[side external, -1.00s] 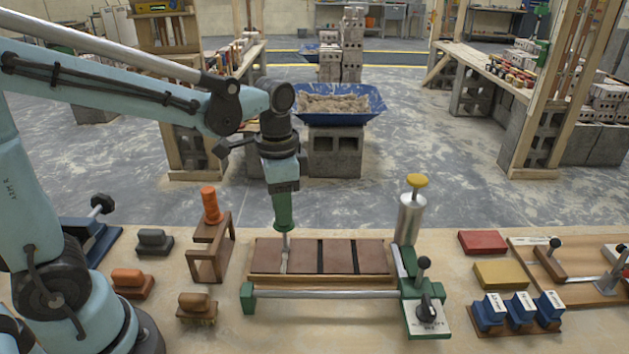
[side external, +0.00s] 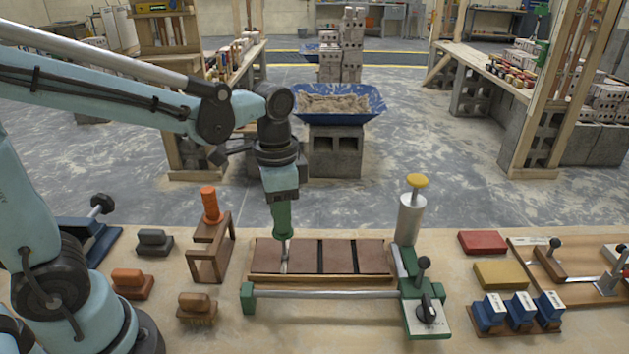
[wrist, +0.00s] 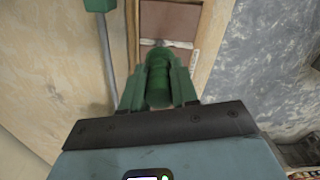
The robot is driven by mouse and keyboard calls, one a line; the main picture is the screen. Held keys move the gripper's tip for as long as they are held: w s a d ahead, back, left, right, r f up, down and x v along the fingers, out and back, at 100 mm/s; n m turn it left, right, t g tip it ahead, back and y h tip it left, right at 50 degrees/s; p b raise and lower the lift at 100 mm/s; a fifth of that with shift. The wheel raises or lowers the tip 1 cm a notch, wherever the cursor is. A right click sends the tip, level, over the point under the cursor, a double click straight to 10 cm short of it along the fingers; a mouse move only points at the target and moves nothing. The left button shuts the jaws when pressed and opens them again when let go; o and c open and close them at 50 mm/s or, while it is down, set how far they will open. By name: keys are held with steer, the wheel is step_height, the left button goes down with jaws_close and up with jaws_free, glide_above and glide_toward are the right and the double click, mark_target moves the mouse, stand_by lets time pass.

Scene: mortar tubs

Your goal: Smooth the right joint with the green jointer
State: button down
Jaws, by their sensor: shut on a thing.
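My gripper (side external: 282,203) is shut on the green jointer (side external: 281,221), whose green handle (wrist: 158,80) fills the space between the fingers in the wrist view. The jointer points down at the left joint of the brick panel (side external: 302,255), a row of red-brown bricks in a wooden frame. The left joint looks pale grey, and the tip is at or very near it; exact contact is unclear. The middle joint (side external: 320,256) and the right joint (side external: 355,256) show as dark lines. The right joint lies well to the right of the tool.
A steel rail (side external: 325,293) with green end blocks runs in front of the panel. A metal cylinder with a yellow knob (side external: 411,215) stands at its right end. A wooden stand with an orange-handled tool (side external: 211,205) and brushes (side external: 197,308) are at left. Blue blocks (side external: 519,308) sit at right.

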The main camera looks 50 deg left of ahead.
steer(key=shift+s+d, duration=0.3)
steer(key=shift+s+d, duration=0.35)
stand_by(0.4)
steer(key=shift+s+d, duration=0.1)
steer(key=shift+s+d, duration=0.4)
steer(key=shift+s, duration=0.05)
steer(key=shift+f, duration=0.1)
steer(key=shift+w+a, duration=0.55)
steer(key=shift+w+a, duration=0.1)
